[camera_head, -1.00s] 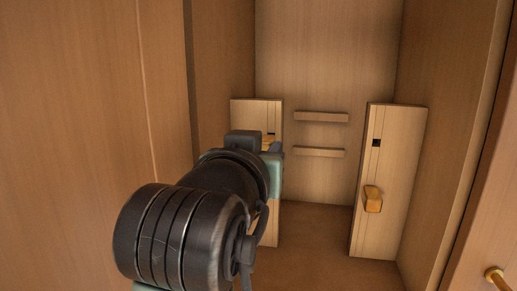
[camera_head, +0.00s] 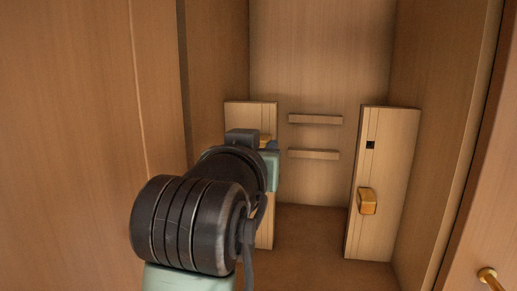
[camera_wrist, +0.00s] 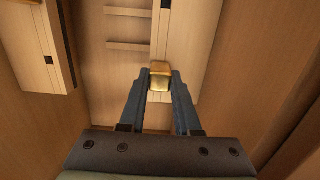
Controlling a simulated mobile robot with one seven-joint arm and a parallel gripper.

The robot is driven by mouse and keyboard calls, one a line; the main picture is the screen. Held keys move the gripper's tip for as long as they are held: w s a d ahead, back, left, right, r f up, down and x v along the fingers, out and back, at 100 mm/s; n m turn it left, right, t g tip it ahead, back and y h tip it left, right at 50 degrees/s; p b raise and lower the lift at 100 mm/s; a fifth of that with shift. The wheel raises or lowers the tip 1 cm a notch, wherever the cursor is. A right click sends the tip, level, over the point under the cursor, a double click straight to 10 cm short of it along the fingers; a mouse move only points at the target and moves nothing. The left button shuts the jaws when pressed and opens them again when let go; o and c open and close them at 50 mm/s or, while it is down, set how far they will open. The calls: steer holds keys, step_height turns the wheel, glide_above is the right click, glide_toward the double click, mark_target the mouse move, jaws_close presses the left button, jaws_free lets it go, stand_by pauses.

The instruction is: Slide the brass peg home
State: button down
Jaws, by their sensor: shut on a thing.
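The brass peg (camera_wrist: 160,70) is a short block at the face of a pale wooden panel (camera_wrist: 175,30). My gripper (camera_wrist: 160,82) is shut on it, with one blue finger on each side. In the head view a small part of the peg (camera_head: 265,139) shows above my wrist, near the upper part of the left panel (camera_head: 248,110). My wrist and arm hide most of that panel, and no dark slot shows on it now. How deep the peg sits cannot be told.
A right panel (camera_head: 390,170) stands apart, with a dark square hole (camera_head: 370,145) and a brass block (camera_head: 367,201) below it. Two bars (camera_head: 315,119) cross the back wall between the panels. Wooden side walls are close. A brass knob (camera_head: 487,274) is at lower right.

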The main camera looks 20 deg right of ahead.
steer(key=shift+w+d, duration=0.2)
steer(key=shift+w, duration=0.15)
steer(key=c, duration=0.5)
jaws_free()
steer(key=shift+c, duration=0.2)
